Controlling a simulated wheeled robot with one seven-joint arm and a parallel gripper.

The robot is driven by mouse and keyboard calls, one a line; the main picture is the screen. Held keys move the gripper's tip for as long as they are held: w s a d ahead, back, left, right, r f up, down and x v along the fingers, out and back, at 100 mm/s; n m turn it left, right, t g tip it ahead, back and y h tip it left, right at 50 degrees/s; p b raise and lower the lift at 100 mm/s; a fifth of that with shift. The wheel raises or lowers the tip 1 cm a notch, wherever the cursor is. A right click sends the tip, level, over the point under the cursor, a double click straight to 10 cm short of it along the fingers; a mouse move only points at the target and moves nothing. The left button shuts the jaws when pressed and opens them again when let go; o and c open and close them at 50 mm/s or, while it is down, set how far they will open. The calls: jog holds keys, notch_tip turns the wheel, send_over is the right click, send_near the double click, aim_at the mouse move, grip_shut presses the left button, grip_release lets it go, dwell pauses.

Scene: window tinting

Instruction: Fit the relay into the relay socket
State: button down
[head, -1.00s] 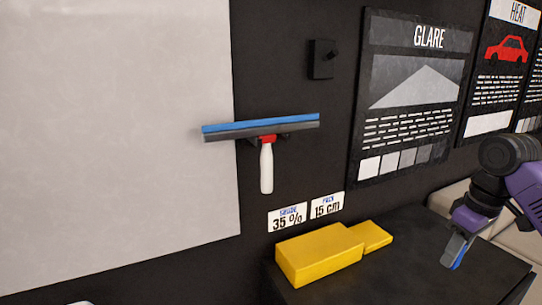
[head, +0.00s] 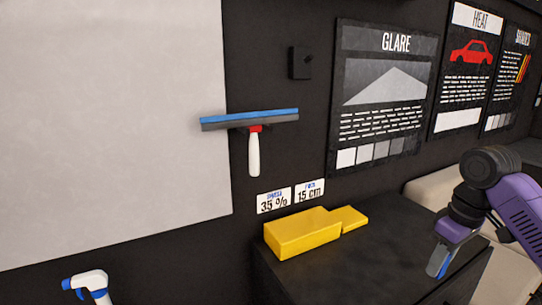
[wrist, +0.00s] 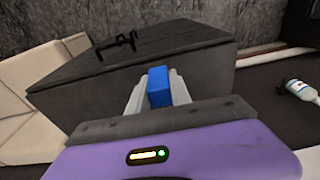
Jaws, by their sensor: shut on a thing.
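My gripper (head: 438,268) is at the right of the head view, beside the right part of the dark cabinet top. It is shut on a small blue block, which I take to be the relay (wrist: 158,86). In the wrist view the block sits upright between the two pale fingers, its upper part showing and its lower part hidden. A sliver of blue also shows at the fingers in the head view. I cannot make out the relay socket in either view.
Yellow blocks (head: 302,233) lie on the dark cabinet (head: 385,255). A squeegee (head: 254,150) hangs on the wall above. A spray bottle (head: 88,285) stands at lower left. The wrist view shows a black bracket (wrist: 117,43) on a dark box and a white bottle (wrist: 300,90).

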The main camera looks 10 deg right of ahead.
jog(key=s+a+f+m, duration=0.1)
jog(key=s+a+f, duration=0.3)
jog(key=a+f, duration=0.4)
jog(key=s+a+f+m, duration=0.1)
jog(key=s+a+f, duration=0.3)
jog(key=a+f, duration=0.3)
jog(key=s+a+f+m, duration=0.1)
jog(key=s+a+f, duration=0.3)
jog(key=a+f, duration=0.4)
notch_tip(320, 180, down, 6)
jog(key=shift+s+a+r+m, duration=0.15)
jog(key=shift+s+a+m, duration=0.2)
jog(key=shift+m, duration=0.05)
